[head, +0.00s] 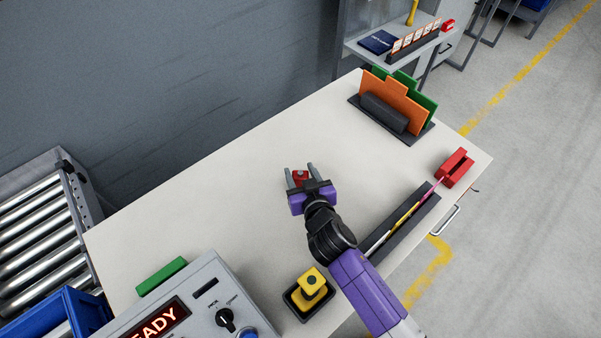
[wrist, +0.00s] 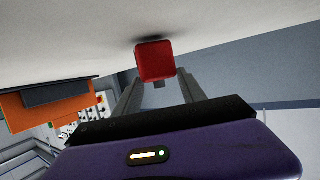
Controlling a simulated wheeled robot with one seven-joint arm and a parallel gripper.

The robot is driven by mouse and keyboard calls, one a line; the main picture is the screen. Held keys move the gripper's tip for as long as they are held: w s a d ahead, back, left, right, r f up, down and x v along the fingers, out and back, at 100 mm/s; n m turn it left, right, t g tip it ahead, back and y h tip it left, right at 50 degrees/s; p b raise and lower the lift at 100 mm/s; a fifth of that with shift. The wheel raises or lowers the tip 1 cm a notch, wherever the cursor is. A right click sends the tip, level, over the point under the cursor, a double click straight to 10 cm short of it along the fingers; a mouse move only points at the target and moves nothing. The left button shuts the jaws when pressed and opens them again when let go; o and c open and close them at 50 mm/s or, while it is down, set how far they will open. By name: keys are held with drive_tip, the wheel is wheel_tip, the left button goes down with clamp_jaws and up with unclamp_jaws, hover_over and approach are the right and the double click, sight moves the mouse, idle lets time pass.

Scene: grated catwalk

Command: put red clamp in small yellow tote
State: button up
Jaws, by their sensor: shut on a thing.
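My gripper (head: 300,174) is over the middle of the pale worktop, shut on a small red block-like piece, which I take as the red clamp (head: 300,176). In the wrist view the red clamp (wrist: 155,61) sits between the two grey fingertips (wrist: 158,80), close to the worktop surface; I cannot tell if it touches it. Its full shape is partly hidden by the fingers. I see no clear small yellow tote. A yellow stepped piece with a dark knob (head: 312,282) stands in a black tray (head: 293,304) at the near edge.
A red slotted block (head: 455,168) stands at the right end of the worktop (head: 220,190). A dark trough (head: 404,222) with pens lies near my arm. An orange and green file holder (head: 393,100) stands behind. A grey control box (head: 200,305) is front left. The left middle is clear.

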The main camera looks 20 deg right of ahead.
drive_tip(key=shift+f, duration=0.25)
drive_tip(key=shift+f, duration=0.2)
drive_tip(key=o, duration=1.4)
drive_tip(key=shift+r, duration=0.2)
